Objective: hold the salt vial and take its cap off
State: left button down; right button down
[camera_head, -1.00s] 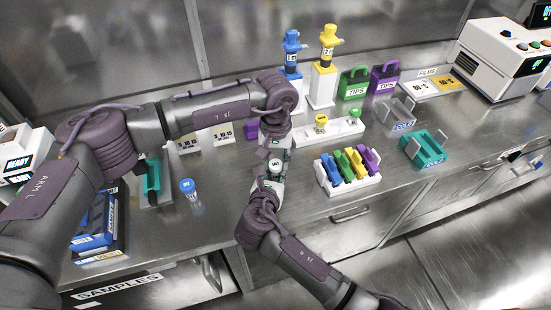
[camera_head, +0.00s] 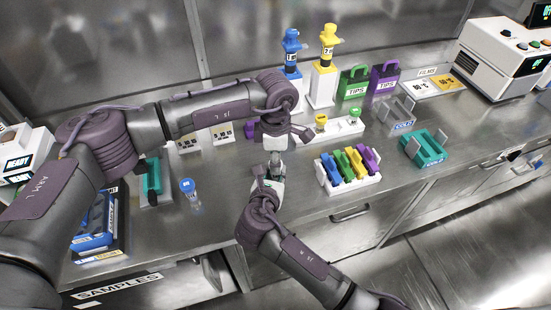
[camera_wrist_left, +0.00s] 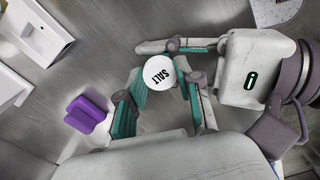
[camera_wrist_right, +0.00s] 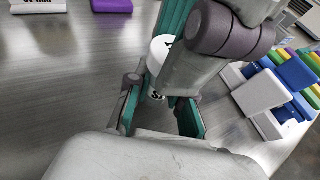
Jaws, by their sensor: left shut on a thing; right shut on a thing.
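The salt vial's round white cap (camera_wrist_left: 159,72), marked SALT, faces the left wrist camera. My left gripper (camera_head: 276,150) is above it, with teal fingers (camera_wrist_left: 160,92) shut on the cap's sides. My right gripper (camera_head: 270,176) comes in from below in the head view and is shut on the vial's body. In the right wrist view the salt vial (camera_wrist_right: 157,95) shows a scrap of its label between the right fingers, with white above it. The left gripper hides much of it there. I cannot tell whether cap and vial are apart.
A blue-capped vial (camera_head: 188,187) stands to the left on the bench. A rack with several coloured pieces (camera_head: 350,183) stands to the right of the grippers. A white holder with yellow and green caps (camera_head: 336,132) is behind. The bench front edge runs close below.

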pick_arm(q)
jog(key=n, duration=1.2)
jog(key=shift+n, duration=0.4)
jog(key=n, duration=0.4)
jog(key=shift+n, duration=0.3)
jog(key=shift+r, duration=0.2)
jog(key=shift+r, duration=0.95)
